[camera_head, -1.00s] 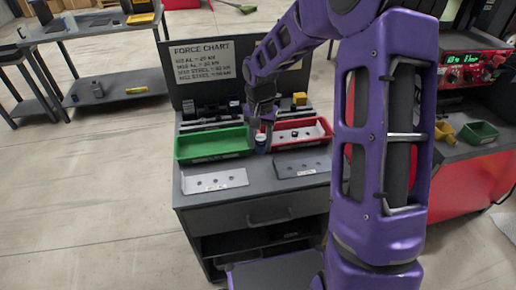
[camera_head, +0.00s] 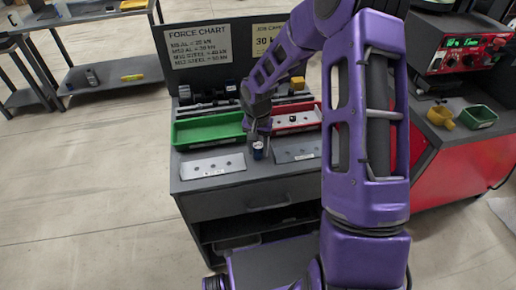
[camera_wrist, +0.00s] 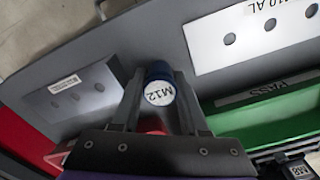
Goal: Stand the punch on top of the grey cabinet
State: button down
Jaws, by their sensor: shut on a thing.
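The punch is a short blue cylinder (camera_head: 258,153) with a white end marked M12, which faces the camera in the wrist view (camera_wrist: 160,92). My gripper (camera_head: 258,140) is shut on it, with a finger on each side in the wrist view (camera_wrist: 158,110). The grey cabinet (camera_head: 250,202) has a drawer and a dark top. My gripper holds the punch over this top, between the two plates with holes and in front of the trays. I cannot tell whether the punch touches the surface.
A green tray (camera_head: 180,136) and a red tray (camera_head: 312,125) stand behind the punch. A light plate (camera_head: 190,168) lies left and a grey plate (camera_head: 300,154) right. A force chart board (camera_head: 200,70) rises at the back. A red machine (camera_head: 460,150) stands right.

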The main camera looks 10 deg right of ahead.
aim_at(257, 146)
jog(key=shift+f, duration=0.2)
jog(key=shift+c, duration=2.2)
grip_release()
jog(key=shift+r, duration=0.1)
jog(key=shift+r, duration=0.1)
notch_tip(257, 146, up, 12)
jog(key=p, duration=0.1)
jog(key=shift+s, duration=0.15)
jog(key=shift+a+r, duration=0.1)
